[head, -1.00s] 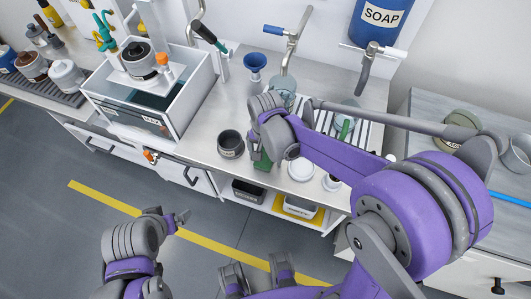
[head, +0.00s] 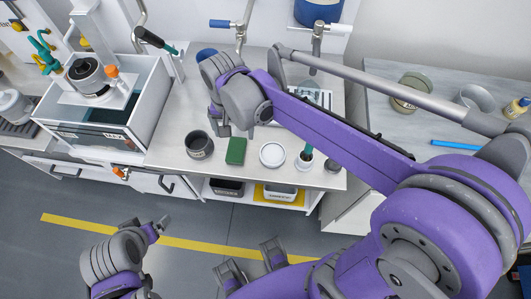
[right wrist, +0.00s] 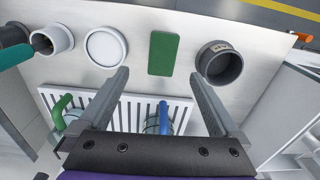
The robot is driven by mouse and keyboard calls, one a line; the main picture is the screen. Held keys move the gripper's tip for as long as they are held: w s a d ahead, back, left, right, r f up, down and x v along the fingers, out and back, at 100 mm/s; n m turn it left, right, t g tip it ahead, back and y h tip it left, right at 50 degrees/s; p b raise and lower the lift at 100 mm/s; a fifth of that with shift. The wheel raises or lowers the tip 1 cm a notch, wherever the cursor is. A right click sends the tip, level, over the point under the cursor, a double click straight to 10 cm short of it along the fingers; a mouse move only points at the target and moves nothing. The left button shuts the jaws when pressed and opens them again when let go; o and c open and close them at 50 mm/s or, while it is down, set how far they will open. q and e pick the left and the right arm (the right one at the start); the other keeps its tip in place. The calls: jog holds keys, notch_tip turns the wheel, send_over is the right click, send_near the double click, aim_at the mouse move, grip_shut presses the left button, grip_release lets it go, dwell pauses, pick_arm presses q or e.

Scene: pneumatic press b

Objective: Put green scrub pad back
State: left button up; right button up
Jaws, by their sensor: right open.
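The green scrub pad (head: 236,151) lies flat on the metal counter near its front edge, between a dark grey cup (head: 199,145) and a round white dish (head: 272,154). It also shows clearly in the right wrist view (right wrist: 163,54). My right gripper (head: 226,128) is above the counter, behind the pad in the head view. In the wrist view its two fingers (right wrist: 158,76) are spread apart and empty, with the pad beyond their tips. My left gripper (head: 162,223) is low over the floor, away from the counter; its finger opening is unclear.
A white slatted rack (right wrist: 108,112) with handled items lies behind the pad. A pot holding a green-handled brush (head: 304,159) stands right of the dish. A white-walled basin (head: 155,100) is on the left. Taps (head: 316,45) stand at the back.

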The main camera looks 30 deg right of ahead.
jog(key=s+d+f+n+t+p, duration=0.1)
jog(key=s+d+n+t, duration=0.4)
jog(key=s, duration=0.7)
jog(key=shift+s+d+n+p, duration=0.35)
jog(key=shift+d+n+p, duration=0.15)
jog(key=shift+d+n, duration=0.25)
jog(key=shift+s, duration=0.1)
